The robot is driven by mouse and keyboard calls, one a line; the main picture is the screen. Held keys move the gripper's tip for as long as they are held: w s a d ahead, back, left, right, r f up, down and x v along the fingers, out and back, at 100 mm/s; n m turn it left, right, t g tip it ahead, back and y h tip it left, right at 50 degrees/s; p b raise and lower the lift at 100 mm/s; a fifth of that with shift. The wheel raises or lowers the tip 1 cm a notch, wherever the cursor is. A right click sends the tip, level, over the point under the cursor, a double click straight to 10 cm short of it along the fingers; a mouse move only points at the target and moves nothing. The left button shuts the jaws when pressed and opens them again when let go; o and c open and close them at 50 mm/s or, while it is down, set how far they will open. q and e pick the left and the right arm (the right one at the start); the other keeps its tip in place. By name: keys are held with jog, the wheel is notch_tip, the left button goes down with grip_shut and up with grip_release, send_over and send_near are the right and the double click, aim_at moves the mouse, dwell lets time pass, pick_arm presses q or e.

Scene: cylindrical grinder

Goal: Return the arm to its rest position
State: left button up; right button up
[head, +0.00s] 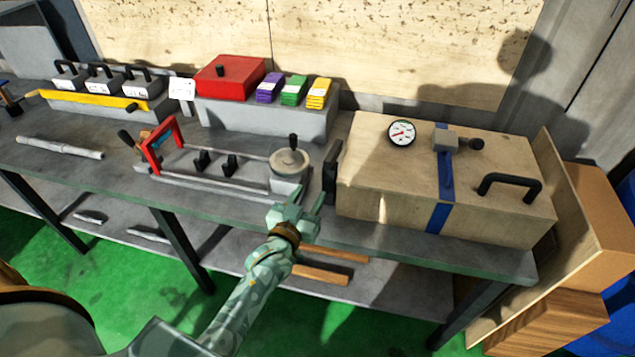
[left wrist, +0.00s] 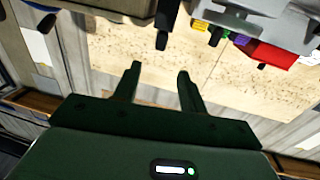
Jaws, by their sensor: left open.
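My left arm reaches up from the bottom of the head view to the front edge of the workbench (head: 420,250). My left gripper (head: 304,200) is open and empty, in front of the round grey unit (head: 289,165) at the right end of the grinder fixture. In the left wrist view the two fingers of my left gripper (left wrist: 159,82) stand apart with nothing between them. My right gripper does not show in either view.
A wooden box (head: 385,200) with a gauge and a black handle stands to the right of my gripper. A red box (head: 228,77) and coloured blocks sit on a shelf behind. A metal shaft (head: 60,147) lies at left. Green floor is open in front of the bench.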

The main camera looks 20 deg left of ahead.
pick_arm(q)
jog(key=s+d+f+m+g, duration=0.1)
jog(key=s+f+g, duration=0.3)
jog(key=f, duration=0.6)
jog(key=s+d+f+m+g+h+b, duration=0.1)
jog(key=s+f+g, duration=0.1)
jog(key=s+f, duration=0.55)
jog(key=s+d+f+g, duration=0.1)
jog(key=s+f+g, duration=0.25)
jog(key=f, duration=0.75)
jog(key=s+a+f+g+b, duration=0.1)
jog(key=s+f, duration=0.4)
jog(key=s, duration=0.6)
jog(key=s+a+f+m+g, duration=0.1)
jog(key=s+f+g, duration=0.3)
jog(key=s, duration=0.7)
jog(key=s+a+f+m+g+b, duration=0.1)
jog(key=s+f+g, duration=0.1)
jog(key=s+f, duration=0.4)
jog(key=s, duration=0.5)
jog(key=shift+s+g+b, duration=0.3)
jog(key=shift+s+g, duration=0.05)
jog(key=shift+s, duration=0.05)
